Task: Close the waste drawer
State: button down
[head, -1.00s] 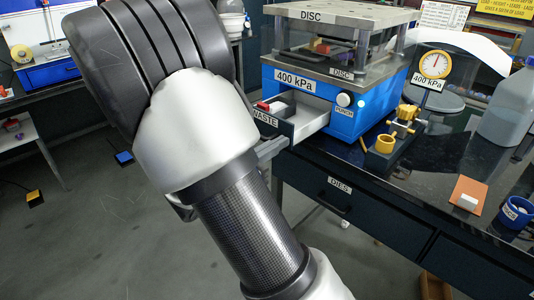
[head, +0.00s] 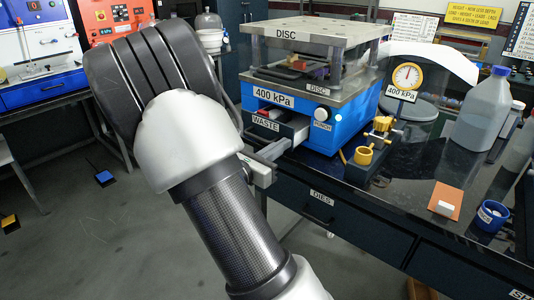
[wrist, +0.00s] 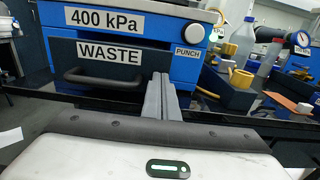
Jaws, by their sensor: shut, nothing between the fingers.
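In the wrist view the fingertips (wrist: 160,77) are at the right part of the front, right of the handle. They look close to or touching it; exact contact is unclear.
The blue press (head: 325,132) stands on a dark glossy bench with a DIES drawer (head: 322,198) below. A yellow-and-brass fixture (head: 375,143), a gauge (head: 405,77), a bottle (head: 482,110) and an orange pad (head: 443,202) lie to the right. Open floor is at left.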

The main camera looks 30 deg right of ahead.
aim_at(297, 134)
jog(key=x, duration=0.7)
jog(key=shift+w+d, duration=0.1)
jog(key=shift+d, duration=0.2)
jog(key=shift+d+r, duration=0.1)
jog(key=shift+r, duration=0.1)
